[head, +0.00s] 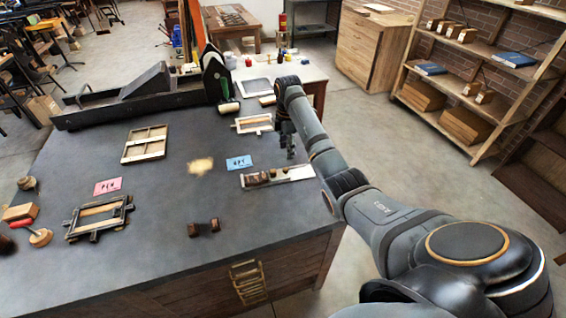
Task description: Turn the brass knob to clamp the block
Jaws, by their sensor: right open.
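My right arm reaches in from the lower right. Its gripper (287,151) points down, open, over the right part of the dark bench. I cannot clearly make out the brass knob or which piece is the block. A blurred tan-gold patch (201,166) lies mid-bench, left of the gripper. A small dark brown item (204,228) lies near the front edge. My left gripper is not in view.
A blue card (239,162) and a pink card (107,186) lie on the bench. Wooden frames (146,143) and a dark clamp-like frame (98,217) lie at left. A long dark press (140,98) fills the back. The front middle is mostly clear.

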